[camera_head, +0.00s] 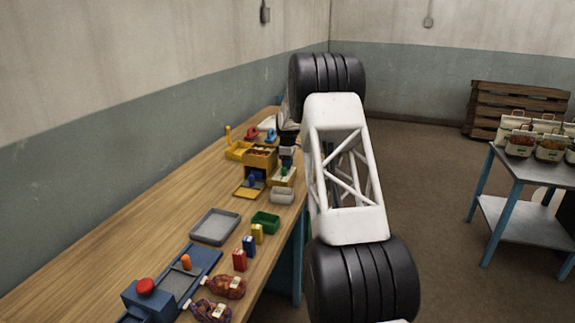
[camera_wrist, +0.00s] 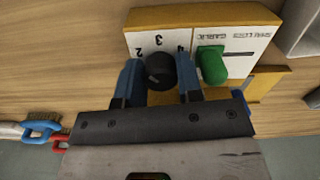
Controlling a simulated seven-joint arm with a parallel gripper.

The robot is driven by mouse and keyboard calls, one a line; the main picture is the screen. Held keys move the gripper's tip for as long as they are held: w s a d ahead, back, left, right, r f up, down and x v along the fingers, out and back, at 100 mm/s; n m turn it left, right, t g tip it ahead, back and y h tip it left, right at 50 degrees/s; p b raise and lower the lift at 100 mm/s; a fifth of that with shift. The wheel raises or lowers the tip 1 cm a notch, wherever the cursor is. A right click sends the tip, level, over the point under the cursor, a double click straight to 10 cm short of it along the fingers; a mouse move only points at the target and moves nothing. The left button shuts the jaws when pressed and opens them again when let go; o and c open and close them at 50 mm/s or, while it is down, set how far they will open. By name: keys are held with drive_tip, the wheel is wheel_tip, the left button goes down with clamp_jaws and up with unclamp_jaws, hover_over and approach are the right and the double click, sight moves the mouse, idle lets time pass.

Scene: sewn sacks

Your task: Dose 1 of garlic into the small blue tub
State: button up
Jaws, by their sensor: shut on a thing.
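My gripper (camera_wrist: 162,85) has its two blue fingers on either side of a round black knob (camera_wrist: 160,70) and is shut on it. The knob sits on a white dial panel (camera_wrist: 140,42) with numbers, of which 2 and 3 can be read. Beside it, a green knob (camera_wrist: 212,64) sits on a white panel (camera_wrist: 250,45) with the word GARLIC. In the head view, the yellow dispenser (camera_head: 262,157) has reddish contents on top. A small blue thing (camera_head: 254,177) stands at its foot; I cannot tell whether it is the tub. My arm partly hides this area.
A green tub (camera_head: 265,221), a pale grey tub (camera_head: 282,197) and a grey tray (camera_head: 215,226) stand nearer on the bench. Closer are small coloured boxes (camera_head: 249,245), net sacks (camera_head: 225,285) and a blue device with a red button (camera_head: 145,286).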

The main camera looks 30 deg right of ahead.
drive_tip(key=shift+m, duration=2.4)
drive_tip(key=o, duration=0.6)
drive_tip(key=shift+o, duration=0.2)
drive_tip(key=shift+r, duration=0.15)
drive_tip(key=shift+r, duration=3.8)
